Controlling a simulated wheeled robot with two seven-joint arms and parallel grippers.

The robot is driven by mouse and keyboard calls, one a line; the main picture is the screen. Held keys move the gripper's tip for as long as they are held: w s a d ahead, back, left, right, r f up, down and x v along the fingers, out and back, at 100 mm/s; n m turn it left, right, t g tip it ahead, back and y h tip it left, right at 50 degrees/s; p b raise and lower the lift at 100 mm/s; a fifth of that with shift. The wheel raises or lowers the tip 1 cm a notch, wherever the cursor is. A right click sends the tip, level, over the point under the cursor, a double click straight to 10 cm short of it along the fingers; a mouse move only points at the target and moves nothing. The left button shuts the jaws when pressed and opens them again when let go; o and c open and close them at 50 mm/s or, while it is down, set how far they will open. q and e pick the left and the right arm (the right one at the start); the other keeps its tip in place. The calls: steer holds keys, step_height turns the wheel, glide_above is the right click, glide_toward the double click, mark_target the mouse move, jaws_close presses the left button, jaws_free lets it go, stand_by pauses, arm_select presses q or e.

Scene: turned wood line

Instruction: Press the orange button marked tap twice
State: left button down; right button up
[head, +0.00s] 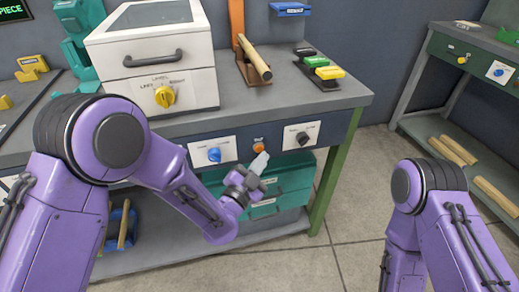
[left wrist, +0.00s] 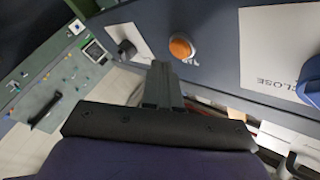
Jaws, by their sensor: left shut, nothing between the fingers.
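The orange button (head: 258,144) sits on the front panel of the bench, between a blue knob and a black knob. In the left wrist view the orange button (left wrist: 181,47) shows large, with a small partly readable label beside it. My left gripper (head: 262,160) is shut and empty, its fingertips just below the button in the head view. In the left wrist view the shut fingers (left wrist: 161,70) point toward the panel, close to the button. I cannot tell whether they touch it. My right gripper is not in view; only my right arm shows at the right.
A blue knob (head: 214,154) and a black knob (head: 302,138) flank the button. A white machine (head: 150,60) with a yellow knob stands on the bench. Teal drawers (head: 290,185) are below the panel. A second bench (head: 470,55) is at the right, with open floor between.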

arm_select(q)
steer(key=s, duration=0.1)
steer(key=s+d, duration=0.1)
steer(key=s, duration=0.2)
steer(key=shift+s+d, duration=0.25)
steer(key=shift+s, duration=0.1)
stand_by(0.5)
steer(key=s+a+f+n+g+y+p, duration=0.45)
steer(key=a+f+n+g+y, duration=0.2)
steer(key=a+f+n, duration=0.7)
steer(key=s+a+f+n+g+y+p, duration=0.2)
steer(key=s+a, duration=0.6)
steer(key=s, duration=0.4)
steer(key=s+a+f+n+g+y+p, duration=0.3)
steer(key=s+a, duration=0.5)
steer(key=s, duration=0.4)
steer(key=n+g+p, duration=0.1)
steer(key=g, duration=0.1)
steer(key=shift+s+a+f+g+y, duration=0.2)
steer(key=shift+s+f+g+y, duration=0.1)
steer(key=shift+f+g+y, duration=0.05)
